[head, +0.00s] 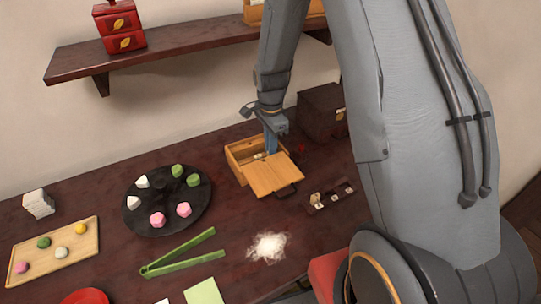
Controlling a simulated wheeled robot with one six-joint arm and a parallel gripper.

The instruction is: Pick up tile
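My gripper (270,151) points down over the open wooden box (236,163), with its fingertips at or inside the box opening. The fingers overlap in this view, so I cannot tell whether they are apart or closed on anything. A small pale tile (258,156) shows inside the box, just left of the fingers. The box's lid (272,176) is slid or laid toward the front. A dark rack (344,193) to the right holds a few small pale tiles (319,205).
A dark chest (322,112) stands close behind the box on the right. A round black plate (136,217) with sweets lies left. Green tongs (178,252), white powder (268,247) and a wooden tray (58,270) are in front. A wall shelf (190,48) hangs above.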

